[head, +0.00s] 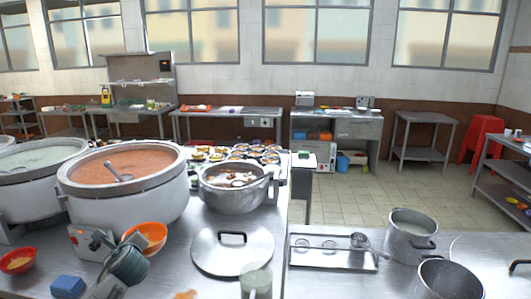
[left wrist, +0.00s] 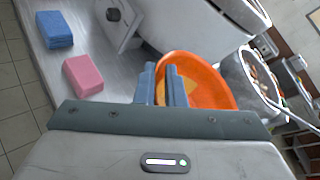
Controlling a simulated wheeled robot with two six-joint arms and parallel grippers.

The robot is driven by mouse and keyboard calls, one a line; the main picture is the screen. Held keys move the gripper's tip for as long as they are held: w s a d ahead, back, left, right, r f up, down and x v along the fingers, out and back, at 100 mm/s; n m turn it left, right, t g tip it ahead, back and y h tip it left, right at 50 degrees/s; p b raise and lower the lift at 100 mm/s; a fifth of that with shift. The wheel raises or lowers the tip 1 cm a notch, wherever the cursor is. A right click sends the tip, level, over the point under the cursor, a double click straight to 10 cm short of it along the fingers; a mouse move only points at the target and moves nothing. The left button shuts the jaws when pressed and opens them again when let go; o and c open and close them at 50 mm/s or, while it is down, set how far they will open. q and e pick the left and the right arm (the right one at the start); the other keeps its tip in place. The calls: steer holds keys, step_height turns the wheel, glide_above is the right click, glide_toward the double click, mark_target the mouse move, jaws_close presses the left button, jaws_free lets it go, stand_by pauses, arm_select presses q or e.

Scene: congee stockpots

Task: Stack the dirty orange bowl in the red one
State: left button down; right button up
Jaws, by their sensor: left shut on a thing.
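The orange bowl (head: 153,233) is in front of the large pot of reddish congee, tilted, with its inside partly showing. My left gripper (head: 132,240) is shut on its near rim. In the left wrist view the fingers (left wrist: 166,84) pinch the rim of the orange bowl (left wrist: 205,82), and a yellowish residue shows inside. I cannot tell whether the bowl touches the counter. The red bowl (head: 14,268) sits at the counter's left, with yellowish food remains inside, apart from my gripper.
A blue sponge (head: 68,286) lies between the red bowl and my left arm; a pink sponge (left wrist: 83,75) shows in the left wrist view. The large reddish congee pot (head: 120,190) stands behind the bowl. A lid (head: 232,252) lies to the right.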

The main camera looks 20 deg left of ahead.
mark_target(150, 247)
arm_select(q)
steer(key=d+m+t+h, duration=0.1)
steer(key=d, duration=0.1)
steer(key=d+m+t+h, duration=0.1)
steer(key=d+m+h, duration=0.1)
steer(key=d, duration=0.1)
steer(key=d+m+t+h, duration=0.1)
steer(key=d+m, duration=0.1)
steer(key=d, duration=0.1)
steer(key=shift+w+d+r+t+h, duration=0.1)
steer(key=shift+d+r+t+h, duration=0.2)
steer(key=shift+r+h, duration=0.1)
steer(key=s+d+f+m+h, duration=0.1)
steer(key=d+m+h, duration=0.1)
steer(key=d, duration=1.2)
steer(key=s+d+f+m+t+h, duration=0.1)
steer(key=d+f+m+h, duration=0.1)
steer(key=d, duration=1.3)
steer(key=shift+m+h+b, duration=0.3)
steer(key=shift+m+h, duration=0.3)
steer(key=shift+h, duration=0.4)
steer(key=shift+f, duration=0.1)
